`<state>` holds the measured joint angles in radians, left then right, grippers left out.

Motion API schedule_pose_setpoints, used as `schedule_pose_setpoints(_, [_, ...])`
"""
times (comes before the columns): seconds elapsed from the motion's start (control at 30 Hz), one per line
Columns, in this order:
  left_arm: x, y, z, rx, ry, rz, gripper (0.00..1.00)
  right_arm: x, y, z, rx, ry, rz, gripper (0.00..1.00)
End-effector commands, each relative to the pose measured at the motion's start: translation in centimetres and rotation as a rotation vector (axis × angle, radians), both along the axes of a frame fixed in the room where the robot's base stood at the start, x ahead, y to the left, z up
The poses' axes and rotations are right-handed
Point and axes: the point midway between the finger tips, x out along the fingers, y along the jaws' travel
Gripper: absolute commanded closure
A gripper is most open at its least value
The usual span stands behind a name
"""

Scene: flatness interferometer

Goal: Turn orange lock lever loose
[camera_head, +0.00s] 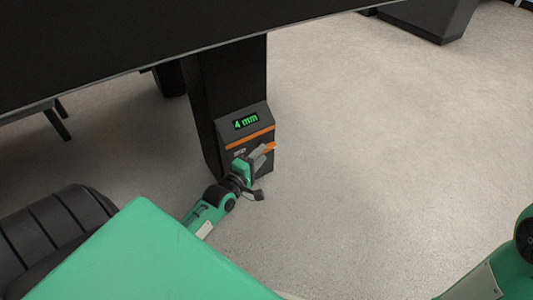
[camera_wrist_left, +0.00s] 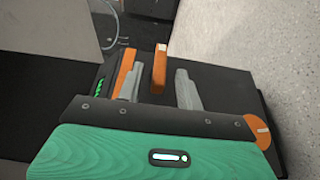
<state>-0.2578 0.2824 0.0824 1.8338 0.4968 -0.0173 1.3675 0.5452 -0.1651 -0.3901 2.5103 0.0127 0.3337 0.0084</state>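The orange lock lever (camera_wrist_left: 160,68) stands out from the front of a dark control box (camera_wrist_left: 228,92) in the left wrist view. In the head view a bit of the lever (camera_head: 270,146) shows beside my gripper, below the box's orange stripe. My left gripper (camera_head: 260,156) is at the front of the box. In the left wrist view its two grey fingers (camera_wrist_left: 159,76) are apart, one on each side of the lever, with gaps visible on both sides. The lever's base is partly hidden. My right gripper is not in view.
The box sits on a dark leg (camera_head: 230,75) under a large black tabletop (camera_head: 130,40). Its display (camera_head: 246,122) reads 4 mm in green. An orange disc with a white line (camera_wrist_left: 258,130) shows at lower right in the wrist view. Light speckled floor (camera_head: 400,130) is clear to the right.

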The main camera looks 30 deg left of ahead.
Motion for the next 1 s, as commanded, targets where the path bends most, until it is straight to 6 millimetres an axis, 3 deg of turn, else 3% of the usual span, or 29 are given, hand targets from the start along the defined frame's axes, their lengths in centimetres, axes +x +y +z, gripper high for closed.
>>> schedule_pose_setpoints(0.1, [1.8,0.0,-0.3,-0.001,-0.003,0.001,0.64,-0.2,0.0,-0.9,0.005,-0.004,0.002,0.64])
schedule_pose_setpoints(0.3, [3.5,0.0,-0.2,-0.001,-0.001,0.0,0.64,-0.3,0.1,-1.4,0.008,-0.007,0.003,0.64])
schedule_pose_setpoints(0.7, [4.1,0.0,0.0,-0.001,0.001,0.0,0.64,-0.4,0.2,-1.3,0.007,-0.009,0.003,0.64])
schedule_pose_setpoints(0.9, [4.0,0.0,0.0,0.0,0.001,0.0,1.0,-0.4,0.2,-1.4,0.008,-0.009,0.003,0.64])
schedule_pose_setpoints(1.0, [4.0,0.0,0.0,0.0,0.002,0.0,1.0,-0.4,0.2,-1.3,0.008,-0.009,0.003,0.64])
